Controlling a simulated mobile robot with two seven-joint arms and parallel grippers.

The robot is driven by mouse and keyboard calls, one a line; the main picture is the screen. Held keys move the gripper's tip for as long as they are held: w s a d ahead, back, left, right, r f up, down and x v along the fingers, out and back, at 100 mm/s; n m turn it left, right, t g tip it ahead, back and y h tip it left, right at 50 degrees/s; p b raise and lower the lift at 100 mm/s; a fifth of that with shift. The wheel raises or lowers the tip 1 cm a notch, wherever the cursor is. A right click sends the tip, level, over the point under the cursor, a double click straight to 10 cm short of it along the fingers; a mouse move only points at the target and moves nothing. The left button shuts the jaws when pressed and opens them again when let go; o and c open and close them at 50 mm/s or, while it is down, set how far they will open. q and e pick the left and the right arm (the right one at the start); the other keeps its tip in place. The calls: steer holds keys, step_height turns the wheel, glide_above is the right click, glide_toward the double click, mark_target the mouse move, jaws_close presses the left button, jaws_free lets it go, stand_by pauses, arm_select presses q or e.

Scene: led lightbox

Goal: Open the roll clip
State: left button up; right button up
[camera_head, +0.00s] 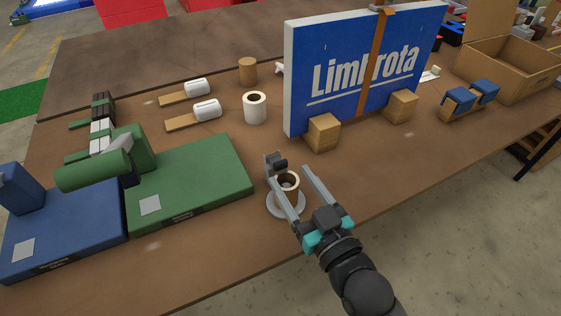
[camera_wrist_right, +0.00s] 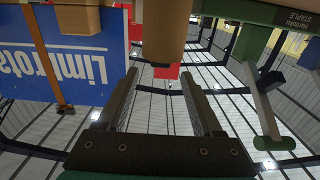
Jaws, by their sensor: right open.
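A brown roll (camera_head: 288,184) with a hollow core stands upright on a round grey base (camera_head: 284,207) near the table's front edge. I cannot make out a separate clip on it. My right gripper (camera_head: 288,164) is open, its two fingers reaching across the roll in the head view and hiding part of it. In the right wrist view, which looks upside down, the open fingers (camera_wrist_right: 158,75) have nothing between them. A brown cylinder (camera_wrist_right: 165,35), apparently the roll, hangs at the top there, apart from the fingertips. My left gripper is not in view.
A blue-and-white lightbox panel (camera_head: 345,75) with an orange strap stands on wooden blocks (camera_head: 323,133) behind the gripper. Green (camera_head: 190,182) and blue (camera_head: 65,235) station boxes lie left. A white roll (camera_head: 255,107) stands behind. The table's right front is clear.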

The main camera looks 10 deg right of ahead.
mark_target(282, 165)
steer(key=shift+b+x, duration=0.35)
steer(key=shift+x, duration=2.5)
jaws_close()
